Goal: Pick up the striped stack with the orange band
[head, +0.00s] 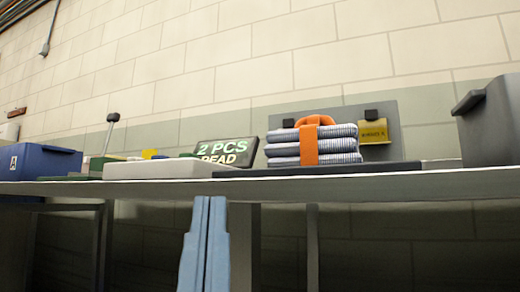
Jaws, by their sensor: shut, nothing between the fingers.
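The striped stack (285,150) is several folded layers in blue-grey and white stripes. An orange band (309,146) wraps around it, with an orange loop standing up on top. It sits on the table at right of centre, just behind a dark flat slab that hides its base. My gripper (209,200) shows as two light blue fingers pointing up, pressed together and empty. It is in front of the table, its tips just below the tabletop edge, to the left of the stack and lower than it.
The table (420,181) is seen nearly edge-on. The dark slab (380,167) and a pale flat block (150,169) lie along its front. A grey bin (492,122) stands right, a blue box (40,162) left. A "2 PCS" sign (226,152) and grey panel (385,113) stand behind.

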